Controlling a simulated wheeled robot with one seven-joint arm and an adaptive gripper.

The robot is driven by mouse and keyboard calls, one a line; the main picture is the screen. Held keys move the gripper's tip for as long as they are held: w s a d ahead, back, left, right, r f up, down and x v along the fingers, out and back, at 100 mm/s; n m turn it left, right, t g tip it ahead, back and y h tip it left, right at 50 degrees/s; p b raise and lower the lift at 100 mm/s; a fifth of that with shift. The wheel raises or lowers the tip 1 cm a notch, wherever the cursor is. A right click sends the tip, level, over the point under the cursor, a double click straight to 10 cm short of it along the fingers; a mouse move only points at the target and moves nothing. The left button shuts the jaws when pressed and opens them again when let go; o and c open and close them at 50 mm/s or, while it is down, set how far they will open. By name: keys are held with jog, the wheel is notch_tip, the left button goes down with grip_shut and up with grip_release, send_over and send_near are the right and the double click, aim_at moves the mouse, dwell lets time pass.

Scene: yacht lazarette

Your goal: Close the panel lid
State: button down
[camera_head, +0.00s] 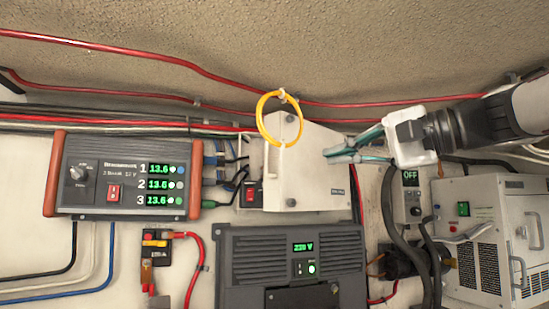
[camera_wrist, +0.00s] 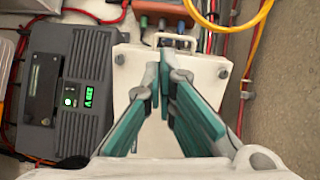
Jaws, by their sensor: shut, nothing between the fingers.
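The cream panel lid (camera_head: 312,178) is in the middle of the head view, with dark round knobs at its upper and lower corners. It stands out at an angle from the wall panel, and a red switch (camera_head: 252,193) shows at its left edge. In the wrist view the lid (camera_wrist: 135,78) fills the middle, with a small handle at its far edge. My gripper (camera_head: 338,154) reaches in from the right with its teal fingers in front of the lid. Its fingertips (camera_wrist: 163,76) are together and hold nothing. I cannot tell whether they touch the lid.
A yellow cable loop (camera_head: 263,127) hangs at the lid's top edge. A three-channel meter box (camera_head: 125,178) is at left, a dark 230 V unit (camera_head: 345,265) below, and a white vented unit (camera_head: 492,235) at right. Black cables hang right of the lid.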

aim_at(280, 154)
jog(key=shift+m+y, duration=0.3)
jog(key=shift+y, duration=0.3)
jog(key=p+x, duration=0.1)
jog(key=x, duration=0.3)
jog(key=r+p+x, duration=0.1)
jog(key=x, duration=0.3)
jog(key=p+x, duration=0.1)
jog(key=x, duration=0.3)
jog(key=shift+w+r+p, duration=0.25)
jog(key=shift+r+p, duration=0.1)
jog(key=shift+r, duration=0.05)
jog(key=shift+w, duration=0.1)
jog(key=shift+a, duration=0.1)
jog(key=w+a+m+t+h, duration=0.2)
jog(key=w+a+t+h, duration=0.1)
jog(key=w+a, duration=0.7)
jog(key=shift+w+a+m+b, duration=0.3)
jog(key=shift+w+m+b, duration=0.05)
jog(key=shift+w+m, duration=0.1)
jog(key=shift+r+t, duration=0.1)
jog(key=shift+t, duration=0.2)
